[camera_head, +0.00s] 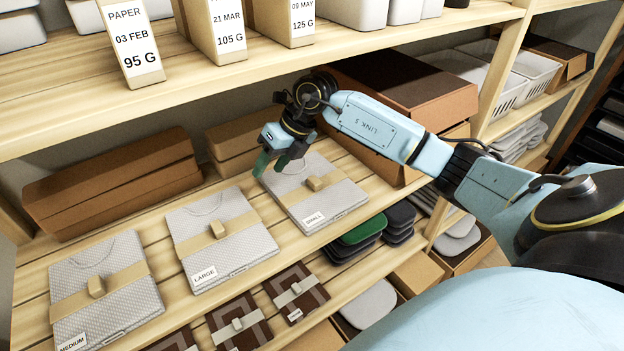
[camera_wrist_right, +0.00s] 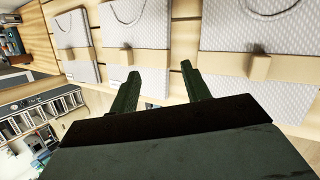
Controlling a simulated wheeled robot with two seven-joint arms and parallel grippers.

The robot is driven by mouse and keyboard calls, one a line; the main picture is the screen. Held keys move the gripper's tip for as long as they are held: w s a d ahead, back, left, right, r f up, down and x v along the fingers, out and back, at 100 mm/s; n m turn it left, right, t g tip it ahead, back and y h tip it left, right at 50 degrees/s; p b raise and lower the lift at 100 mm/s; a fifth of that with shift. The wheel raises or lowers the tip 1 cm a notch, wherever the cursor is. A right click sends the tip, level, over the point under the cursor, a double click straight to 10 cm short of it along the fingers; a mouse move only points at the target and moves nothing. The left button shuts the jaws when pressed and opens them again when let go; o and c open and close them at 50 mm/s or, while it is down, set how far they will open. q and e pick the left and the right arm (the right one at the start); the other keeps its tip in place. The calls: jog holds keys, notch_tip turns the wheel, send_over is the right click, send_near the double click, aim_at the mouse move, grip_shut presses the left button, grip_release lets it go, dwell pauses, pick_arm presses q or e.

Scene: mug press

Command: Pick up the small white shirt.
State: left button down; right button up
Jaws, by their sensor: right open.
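The small white shirt (camera_head: 315,194) lies folded flat on the wooden shelf, with a tan band, a raised tan tab and a SMALL label at its front. My right gripper (camera_head: 268,168) is open and empty above the shirt's back left corner, apart from its tab. In the right wrist view the green fingers (camera_wrist_right: 158,88) are spread with nothing between them. That view shows three banded white shirts, but no readable labels. My left gripper is not in view.
The large shirt (camera_head: 218,243) and the medium shirt (camera_head: 100,285) lie to the left on the same shelf. Brown boxes (camera_head: 115,182) stand behind. An upper shelf (camera_head: 200,80) with labelled paper packets hangs above. Folded dark items (camera_head: 358,238) lie below.

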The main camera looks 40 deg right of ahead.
jog(key=s+d+r+m+g+h, duration=0.2)
jog(key=d+h, duration=0.3)
jog(key=d, duration=0.6)
send_over(312, 177)
jog(key=s, duration=0.1)
notch_tip(312, 177, down, 6)
jog(key=shift+s+r+p, duration=0.15)
jog(key=shift+r+p, duration=0.1)
jog(key=shift+p, duration=0.05)
jog(key=shift+w+f+p, duration=0.15)
jog(key=shift+w+f, duration=0.05)
jog(key=shift+f, duration=0.85)
jog(key=shift+w+f+p, duration=0.1)
jog(key=shift+w+f, duration=0.05)
jog(key=shift+f, duration=0.85)
jog(key=shift+w+f+p, duration=0.15)
jog(key=shift+w+f, duration=0.05)
jog(key=shift+f, duration=0.85)
jog(key=shift+c, duration=0.2)
grip_shut()
